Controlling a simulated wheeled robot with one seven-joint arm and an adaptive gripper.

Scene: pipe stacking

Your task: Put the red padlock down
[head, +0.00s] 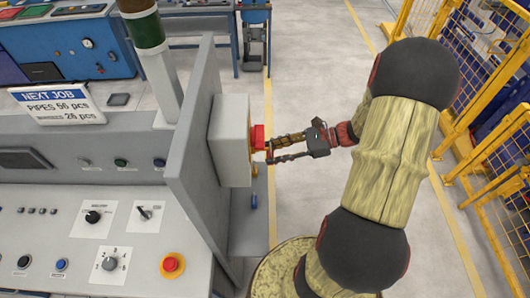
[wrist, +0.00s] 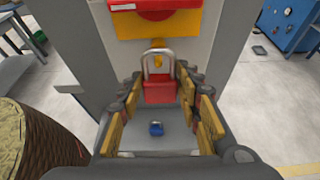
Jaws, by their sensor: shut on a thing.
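The red padlock (wrist: 158,91) has a silver shackle and sits upright between the fingers of my gripper (wrist: 160,98) in the wrist view. The gripper is shut on its body. The shackle is in front of a yellow plate (wrist: 190,24) with a red switch handle (wrist: 150,6); I cannot tell whether it passes through the plate. In the head view my gripper (head: 266,150) is at the right face of the grey switch box (head: 230,135), beside red and yellow parts. The padlock cannot be told apart from the red switch there.
A control console (head: 60,215) with knobs and a red emergency button (head: 171,264) stands left. A grey upright panel (head: 195,150) carries the box. Yellow fencing (head: 480,150) is at right; open floor lies between.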

